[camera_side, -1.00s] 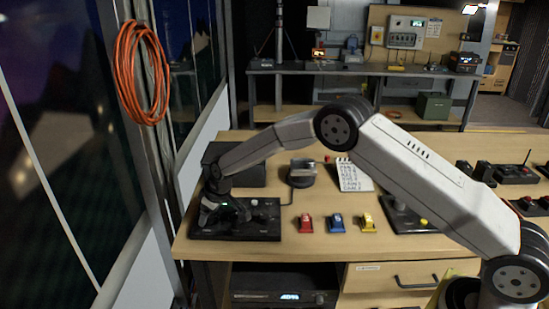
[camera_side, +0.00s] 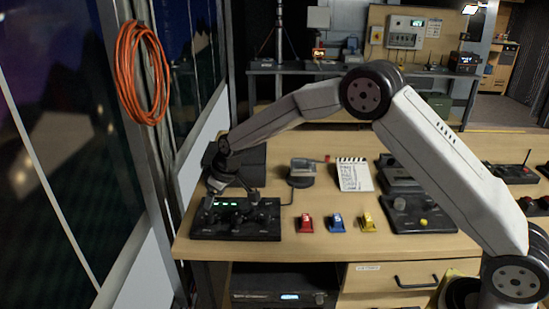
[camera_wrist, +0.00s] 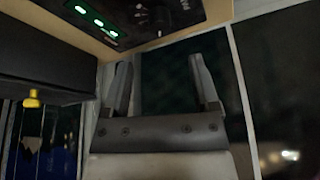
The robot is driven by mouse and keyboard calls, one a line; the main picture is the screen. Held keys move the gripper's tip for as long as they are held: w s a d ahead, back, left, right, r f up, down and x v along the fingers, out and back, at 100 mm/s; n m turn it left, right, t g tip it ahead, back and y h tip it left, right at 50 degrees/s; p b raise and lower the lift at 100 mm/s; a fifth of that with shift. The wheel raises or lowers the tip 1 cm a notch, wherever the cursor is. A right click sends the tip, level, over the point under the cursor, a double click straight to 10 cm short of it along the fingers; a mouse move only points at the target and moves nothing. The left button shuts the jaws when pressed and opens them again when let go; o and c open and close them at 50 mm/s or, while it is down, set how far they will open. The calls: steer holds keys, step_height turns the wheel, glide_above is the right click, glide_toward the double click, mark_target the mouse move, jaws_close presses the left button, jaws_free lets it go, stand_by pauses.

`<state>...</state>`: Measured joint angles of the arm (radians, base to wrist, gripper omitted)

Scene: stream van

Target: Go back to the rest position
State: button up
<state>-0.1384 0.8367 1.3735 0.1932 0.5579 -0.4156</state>
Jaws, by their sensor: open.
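My gripper (camera_side: 238,183) is above the black control panel (camera_side: 222,233) at the left end of the wooden desk, beside the window wall. In the wrist view my gripper (camera_wrist: 163,85) has its two fingers spread apart with nothing between them. The panel shows a row of lit green lights in the side view. In the wrist view its edge with green lights (camera_wrist: 95,16) is at the top. The side view does not show clearly how far the gripper is above the panel's knobs.
A black box (camera_side: 251,165) stands behind the gripper. Red (camera_side: 305,223), blue (camera_side: 336,223) and yellow (camera_side: 368,222) switches sit right of the panel. A clapper-style notepad (camera_side: 354,174) lies behind them. A knob box (camera_side: 420,214) is under my arm. The window wall is close on the left.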

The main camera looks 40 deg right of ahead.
stand_by(0.4)
steer(key=s+d+r+m, duration=0.1)
steer(key=s+d, duration=0.2)
steer(key=s, duration=0.7)
steer(key=s+d+m+g+h, duration=0.1)
steer(key=s+d+m, duration=0.1)
steer(key=s, duration=0.9)
steer(key=s+d+r+m, duration=0.1)
steer(key=s+d, duration=0.4)
steer(key=s, duration=0.6)
steer(key=shift+s+r+m+g+h, duration=0.15)
steer(key=shift+r+m+g+h, duration=0.15)
steer(key=shift+r+h, duration=0.1)
steer(key=shift+d, duration=0.1)
